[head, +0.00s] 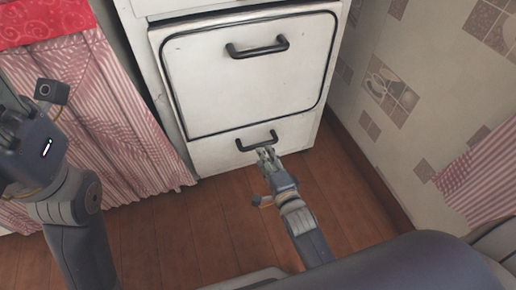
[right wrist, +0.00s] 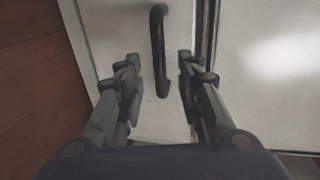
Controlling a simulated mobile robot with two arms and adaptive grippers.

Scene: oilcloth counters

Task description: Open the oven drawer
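The white oven (head: 240,85) stands against the back, with its large door above and the oven drawer (head: 215,155) below. The drawer is flush with the front and looks shut. Its dark handle (head: 257,141) is a short bar; the handle (right wrist: 159,50) also shows in the right wrist view. My right gripper (head: 265,154) is just in front of the handle. In the right wrist view its fingers (right wrist: 157,78) are apart, one on each side of the handle's lower end, without visible contact. My left arm is at the left edge; its fingertips are not visible.
The oven door has its own dark handle (head: 257,47) higher up. A pink striped curtain (head: 110,115) hangs left of the oven. A tiled wall (head: 400,80) stands on the right. Wooden floor (head: 190,225) lies open in front of the drawer.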

